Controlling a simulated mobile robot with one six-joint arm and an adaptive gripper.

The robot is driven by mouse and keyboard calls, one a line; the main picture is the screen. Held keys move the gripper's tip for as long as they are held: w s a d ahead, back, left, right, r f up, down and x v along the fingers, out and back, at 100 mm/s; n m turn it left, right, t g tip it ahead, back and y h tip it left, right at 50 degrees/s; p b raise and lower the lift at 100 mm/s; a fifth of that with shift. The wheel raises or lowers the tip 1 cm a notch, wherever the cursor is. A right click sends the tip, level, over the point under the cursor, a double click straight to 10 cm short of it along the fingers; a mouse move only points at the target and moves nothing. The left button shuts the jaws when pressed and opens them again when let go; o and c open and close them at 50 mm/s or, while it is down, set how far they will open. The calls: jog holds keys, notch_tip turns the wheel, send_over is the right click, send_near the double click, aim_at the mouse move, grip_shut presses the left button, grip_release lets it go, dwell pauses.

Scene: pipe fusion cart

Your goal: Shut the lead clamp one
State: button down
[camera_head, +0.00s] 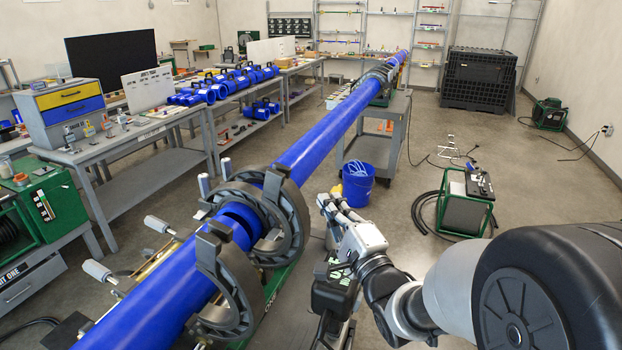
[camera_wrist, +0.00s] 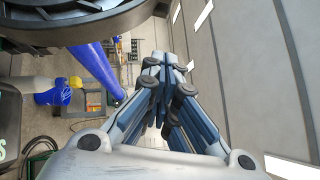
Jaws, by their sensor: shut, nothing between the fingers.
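Dark grey curved clamps sit along the long blue pipe (camera_head: 310,155) on the fusion cart. A near clamp (camera_head: 235,280) and a farther clamp (camera_head: 292,205) have big curved jaws standing out on the pipe's right side. I cannot tell which is lead clamp one. My gripper (camera_head: 328,203) is just right of the farther clamp, apart from it as far as I can see. In the wrist view my gripper (camera_wrist: 163,68) has its fingers together, with nothing between them. A dark curved part (camera_wrist: 75,25), probably a clamp, fills the upper left there, with the pipe (camera_wrist: 95,65) beyond.
A blue bucket (camera_head: 358,186) stands on the floor beyond my gripper, near a grey cart (camera_head: 385,125) under the pipe. A green-framed unit (camera_head: 466,200) and black hose lie to the right. Workbenches (camera_head: 150,140) line the left. Handles (camera_head: 160,225) stick out left of the clamps.

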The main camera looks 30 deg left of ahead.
jog(key=w+a, duration=0.1)
jog(key=a, duration=0.1)
jog(key=w+a+r, duration=0.1)
jog(key=a, duration=0.2)
jog(key=w+a+r, duration=0.1)
jog(key=a, duration=0.2)
jog(key=shift+w+a, duration=0.15)
jog(key=shift+w, duration=0.05)
jog(key=shift+a, duration=0.1)
